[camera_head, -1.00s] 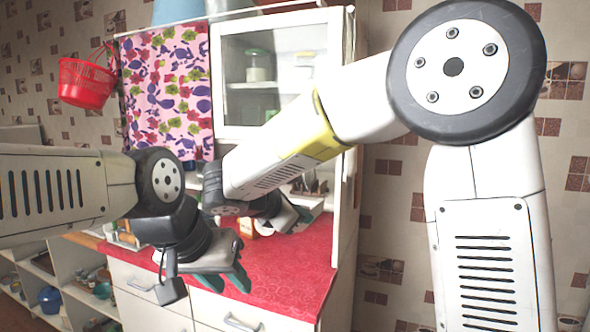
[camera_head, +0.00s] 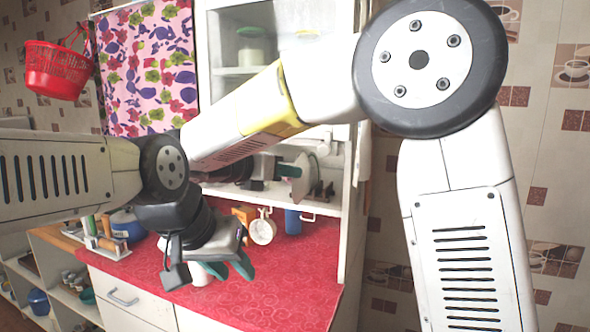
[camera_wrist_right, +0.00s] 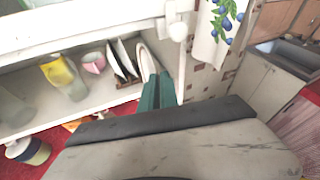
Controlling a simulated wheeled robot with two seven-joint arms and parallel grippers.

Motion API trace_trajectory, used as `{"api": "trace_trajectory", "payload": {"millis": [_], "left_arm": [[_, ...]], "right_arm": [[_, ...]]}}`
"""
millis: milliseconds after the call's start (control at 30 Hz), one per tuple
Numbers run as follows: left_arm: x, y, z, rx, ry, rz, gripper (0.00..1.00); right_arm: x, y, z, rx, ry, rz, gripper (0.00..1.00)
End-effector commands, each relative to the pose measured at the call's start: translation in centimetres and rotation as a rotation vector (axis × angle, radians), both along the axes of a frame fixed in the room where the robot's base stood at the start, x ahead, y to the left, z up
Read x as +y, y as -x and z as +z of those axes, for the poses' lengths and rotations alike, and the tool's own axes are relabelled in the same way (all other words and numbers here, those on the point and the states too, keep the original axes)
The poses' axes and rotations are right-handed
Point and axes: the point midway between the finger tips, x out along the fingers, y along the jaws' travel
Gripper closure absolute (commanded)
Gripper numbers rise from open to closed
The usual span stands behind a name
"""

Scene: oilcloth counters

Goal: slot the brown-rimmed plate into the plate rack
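The brown-rimmed plate (camera_wrist_right: 148,60) stands on edge at the right end of the shelf in the right wrist view. The teal fingers of my right gripper (camera_wrist_right: 158,90) are close together at its near edge and appear shut on it. In the head view my right gripper (camera_head: 291,172) is at the cabinet's open shelf, partly hidden by my arm. My left gripper (camera_head: 230,269) is open and empty above the red counter.
The shelf (camera_head: 270,196) also holds a glass jug (camera_wrist_right: 66,78) and a pink cup (camera_wrist_right: 93,62). A white mug (camera_head: 263,229) and a blue mug (camera_head: 293,221) are under it. The cabinet's side panel (camera_head: 352,215) bounds it on the right. The front counter (camera_head: 275,295) is clear.

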Motion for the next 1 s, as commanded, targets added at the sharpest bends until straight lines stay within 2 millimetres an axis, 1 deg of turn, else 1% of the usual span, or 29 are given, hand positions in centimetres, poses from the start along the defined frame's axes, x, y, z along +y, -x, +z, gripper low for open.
{"api": "trace_trajectory", "payload": {"millis": [267,433,1000], "left_arm": [[0.0,0.0,0.0,0.000,0.000,0.000,0.65],[0.0,0.0,0.0,0.000,0.000,0.000,0.65],[0.0,0.0,0.0,0.000,0.000,0.000,0.65]], "right_arm": [[0.0,0.0,0.0,0.002,0.004,-0.006,1.00],[0.1,-0.3,0.1,0.020,0.036,-0.046,1.00],[-1.2,-4.0,-0.3,0.018,0.034,-0.044,1.00]]}}
